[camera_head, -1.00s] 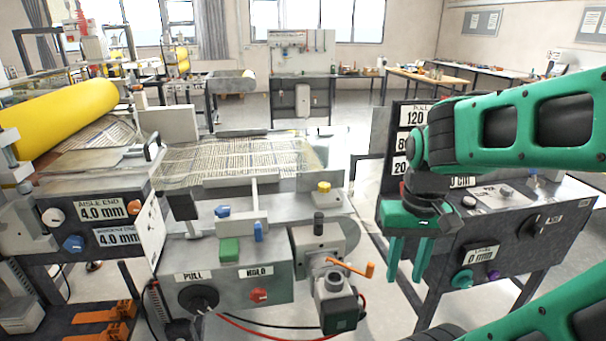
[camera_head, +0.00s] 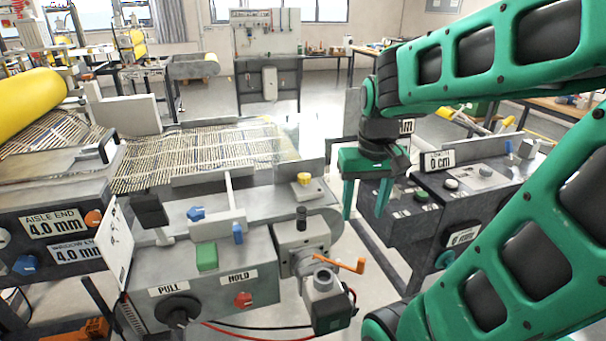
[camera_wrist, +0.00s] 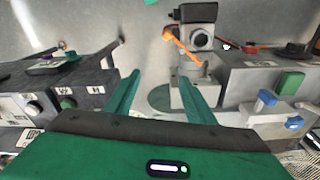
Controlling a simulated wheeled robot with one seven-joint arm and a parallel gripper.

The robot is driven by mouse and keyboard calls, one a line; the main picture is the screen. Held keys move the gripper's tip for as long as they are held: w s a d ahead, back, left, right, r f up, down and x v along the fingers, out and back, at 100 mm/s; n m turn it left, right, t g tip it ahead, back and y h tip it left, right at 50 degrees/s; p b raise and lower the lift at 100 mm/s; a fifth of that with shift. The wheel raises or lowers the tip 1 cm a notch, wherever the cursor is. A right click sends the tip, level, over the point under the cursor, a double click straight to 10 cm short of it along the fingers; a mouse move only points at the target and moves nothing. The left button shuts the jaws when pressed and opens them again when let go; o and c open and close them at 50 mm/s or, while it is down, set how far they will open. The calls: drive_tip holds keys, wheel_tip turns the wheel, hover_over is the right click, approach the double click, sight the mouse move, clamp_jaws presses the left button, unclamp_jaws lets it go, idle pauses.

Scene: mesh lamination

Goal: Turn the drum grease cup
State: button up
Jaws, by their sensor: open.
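A small yellow cap (camera_head: 304,179) stands on the grey plate at the right end of the slatted belt, in the head view. No part is labelled as the drum grease cup, so I cannot tell for certain that this cap is it. My gripper (camera_head: 364,205) is open and empty, fingers pointing down, to the right of the cap and apart from it. In the wrist view my gripper (camera_wrist: 160,82) has nothing between its fingers. I cannot make out the yellow cap in the wrist view.
A grey motor unit with an orange lever (camera_head: 347,265) juts from the bench front. The lever also shows in the wrist view (camera_wrist: 182,45). A green block (camera_head: 207,257) and blue knobs sit left of it. A dark control console (camera_head: 400,205) stands behind my gripper.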

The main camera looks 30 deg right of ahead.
sight(303, 175)
drive_tip(key=w+d+r+n+t, duration=0.1)
drive_tip(key=w+r+t, duration=0.1)
drive_tip(key=w, duration=1)
drive_tip(key=w+d+r+n+t, duration=0.1)
drive_tip(key=w+r, duration=0.1)
drive_tip(key=w, duration=1)
drive_tip(key=shift+h, duration=0.3)
drive_tip(key=x, duration=1)
drive_tip(key=shift+w+f, duration=0.1)
drive_tip(key=shift+f, duration=0.25)
drive_tip(key=c, duration=1)
drive_tip(key=shift+c, duration=0.2)
